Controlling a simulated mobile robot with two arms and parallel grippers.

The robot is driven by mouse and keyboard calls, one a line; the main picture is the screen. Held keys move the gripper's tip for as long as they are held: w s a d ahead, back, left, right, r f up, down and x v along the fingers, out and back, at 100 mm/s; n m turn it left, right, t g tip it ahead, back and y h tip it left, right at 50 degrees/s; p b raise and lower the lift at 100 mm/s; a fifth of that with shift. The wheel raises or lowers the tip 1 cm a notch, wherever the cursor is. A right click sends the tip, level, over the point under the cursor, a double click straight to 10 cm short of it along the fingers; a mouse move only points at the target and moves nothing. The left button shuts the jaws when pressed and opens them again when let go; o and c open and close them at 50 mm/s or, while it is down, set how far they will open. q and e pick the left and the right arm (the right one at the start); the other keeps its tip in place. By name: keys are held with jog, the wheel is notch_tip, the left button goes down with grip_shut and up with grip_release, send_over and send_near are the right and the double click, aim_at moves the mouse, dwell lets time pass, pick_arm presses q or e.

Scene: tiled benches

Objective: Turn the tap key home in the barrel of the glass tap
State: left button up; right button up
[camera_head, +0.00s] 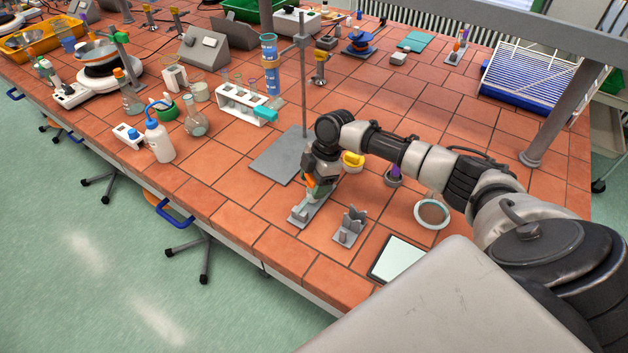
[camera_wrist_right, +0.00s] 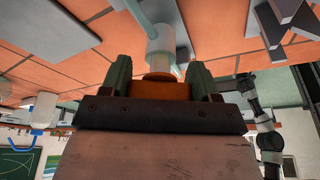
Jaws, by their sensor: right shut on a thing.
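My right gripper (camera_head: 314,190) is low over the bench, pointing down at a small grey stand (camera_head: 299,216) that carries the glass tap. In the right wrist view its two green fingertips (camera_wrist_right: 160,80) are closed on the orange tap key (camera_wrist_right: 160,77). The pale, cloudy barrel of the glass tap (camera_wrist_right: 160,42) is directly beyond the key, in line with it. The key's stem shows between the orange part and the barrel; how deep it sits inside cannot be told. In the head view the gripper hides most of the tap. My left gripper is out of view.
A grey notched holder (camera_head: 349,228) stands just right of the tap's stand. A retort stand with a grey base (camera_head: 278,157) is behind to the left. A white-topped pad (camera_head: 397,258) and a round dish (camera_head: 432,213) lie to the right. Tiles in front of the stand are clear.

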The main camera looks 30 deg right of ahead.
jog(key=shift+f+b, duration=0.55)
jog(key=shift+f, duration=0.55)
jog(key=o, duration=0.5)
jog(key=c, duration=0.5)
jog(key=shift+r+p, duration=0.15)
jog(key=shift+p, duration=0.3)
jog(key=m+t+p, duration=0.1)
jog(key=m+p, duration=0.3)
jog(key=shift+s, duration=0.15)
jog(key=shift+m+t+h, duration=0.3)
jog(key=shift+m, duration=0.1)
jog(key=shift+f, duration=0.25)
